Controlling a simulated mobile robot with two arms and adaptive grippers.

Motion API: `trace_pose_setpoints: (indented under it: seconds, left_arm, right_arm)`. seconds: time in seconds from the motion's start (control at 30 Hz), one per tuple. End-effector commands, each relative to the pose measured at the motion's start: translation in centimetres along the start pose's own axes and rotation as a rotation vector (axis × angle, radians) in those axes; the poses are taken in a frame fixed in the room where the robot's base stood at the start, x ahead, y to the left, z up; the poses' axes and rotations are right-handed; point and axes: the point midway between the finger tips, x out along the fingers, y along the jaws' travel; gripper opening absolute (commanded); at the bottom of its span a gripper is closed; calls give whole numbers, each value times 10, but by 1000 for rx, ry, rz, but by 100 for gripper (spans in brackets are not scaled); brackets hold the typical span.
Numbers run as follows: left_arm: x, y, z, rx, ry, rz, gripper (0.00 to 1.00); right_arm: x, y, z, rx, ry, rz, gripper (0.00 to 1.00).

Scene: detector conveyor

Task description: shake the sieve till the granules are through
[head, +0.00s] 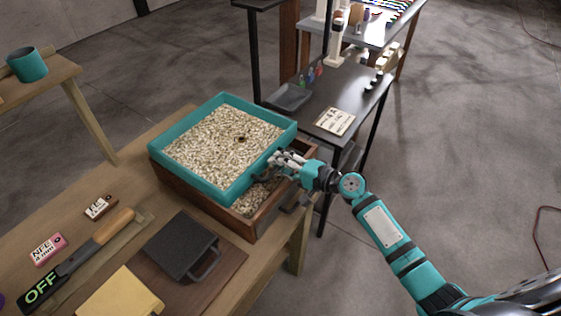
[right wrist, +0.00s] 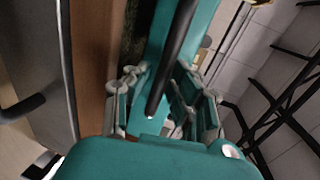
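The sieve (head: 268,138) has a teal rectangular frame and is full of pale granules (head: 215,145), with a small dark spot near their middle. It sits over a wooden box (head: 200,205), turned and tilted to it, and granules show in the box's near right corner (head: 250,200). My right gripper (head: 280,160) is at the sieve's right side. In the right wrist view, its fingers (right wrist: 158,95) stand apart on either side of a black bar (right wrist: 170,60) beside the teal wall, with gaps showing. My left gripper is not in view.
On the wooden bench (head: 140,150) lie a dark flat block with a handle (head: 180,245), a tool marked OFF (head: 75,265), small labels and a yellow cloth-like item (head: 122,295). A dark table (head: 345,95) with a tray (head: 290,96) stands behind right.

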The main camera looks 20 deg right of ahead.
Motion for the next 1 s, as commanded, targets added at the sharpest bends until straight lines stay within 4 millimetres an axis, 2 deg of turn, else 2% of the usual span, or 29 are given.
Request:
trace_pose_setpoints:
  seconds: [0.27,0.43,0.9,1.0]
  left_arm:
    - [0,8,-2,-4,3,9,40]
    - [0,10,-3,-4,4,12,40]
    - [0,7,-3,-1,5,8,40]
    - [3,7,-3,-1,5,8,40]
  right_arm:
    - [1,0,0,-1,0,0,23]
    - [1,0,0,0,0,0,1]
    - [1,0,0,1,0,1,0]
    - [-5,4,0,1,0,2,0]
